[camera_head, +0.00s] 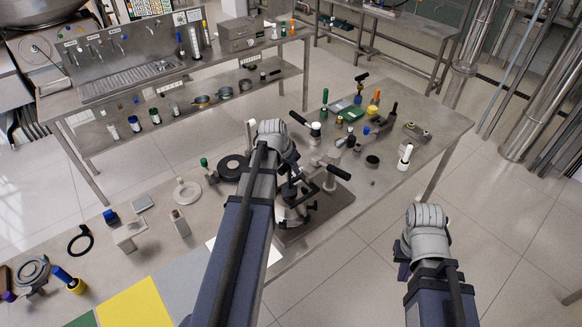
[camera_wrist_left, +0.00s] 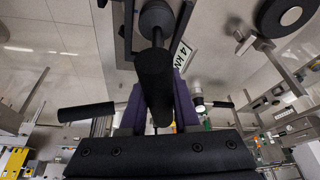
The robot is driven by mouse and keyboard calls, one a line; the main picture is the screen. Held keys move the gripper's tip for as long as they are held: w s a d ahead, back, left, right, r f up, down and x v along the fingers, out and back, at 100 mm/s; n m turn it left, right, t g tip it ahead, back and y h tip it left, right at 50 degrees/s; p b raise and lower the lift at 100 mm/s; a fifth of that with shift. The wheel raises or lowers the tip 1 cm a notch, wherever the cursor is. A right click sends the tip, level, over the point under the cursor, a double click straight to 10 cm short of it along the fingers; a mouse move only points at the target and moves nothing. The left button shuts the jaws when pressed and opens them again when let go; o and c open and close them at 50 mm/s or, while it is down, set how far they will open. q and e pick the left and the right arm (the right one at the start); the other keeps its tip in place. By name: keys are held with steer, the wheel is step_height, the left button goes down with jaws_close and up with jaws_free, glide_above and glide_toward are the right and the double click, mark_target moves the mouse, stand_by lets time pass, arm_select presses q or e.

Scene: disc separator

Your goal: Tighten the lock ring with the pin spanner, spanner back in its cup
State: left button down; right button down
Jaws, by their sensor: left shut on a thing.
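The disc separator (camera_head: 300,205) stands on a dark base plate on the steel bench, with black-gripped arms around it. My left arm reaches over it and hides part of it and most of my left gripper (camera_head: 285,172). In the left wrist view, the purple fingers of my left gripper (camera_wrist_left: 158,105) are shut on a thick black handle (camera_wrist_left: 154,80). Whether this handle belongs to the pin spanner cannot be told. The lock ring and spanner cup cannot be clearly picked out. My right gripper (camera_head: 404,268) is beyond the bench's right edge, mostly hidden behind its wrist.
A black ring (camera_head: 80,240), a white ring-shaped part (camera_head: 187,192) and a black disc (camera_head: 233,168) lie left of the separator. Bottles and tools crowd the bench's far end, including a white cylinder (camera_head: 405,155). A yellow mat (camera_head: 135,305) lies in front. Floor is clear at right.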

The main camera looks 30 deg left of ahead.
arm_select(q)
steer(key=shift+s+d+f+m+g+h, duration=0.15)
steer(key=shift+m+h, duration=0.3)
steer(key=shift+m, duration=0.7)
steer(key=shift+w+d+r+m+g+h, duration=0.15)
steer(key=shift+m+h, duration=0.25)
steer(key=shift+m, duration=0.8)
steer(key=shift+s+d+f+m+g+h, duration=0.15)
steer(key=shift+m+h, duration=0.3)
steer(key=shift+m, duration=0.7)
steer(key=shift+a, duration=0.1)
steer(key=shift+s+d+m+g+h, duration=0.15)
steer(key=shift+m+g+h, duration=0.35)
steer(key=shift+m, duration=1.2)
steer(key=shift+s+d+m+g+h, duration=0.15)
steer(key=shift+m+g, duration=0.6)
steer(key=shift+m, duration=0.95)
steer(key=shift+a, duration=0.1)
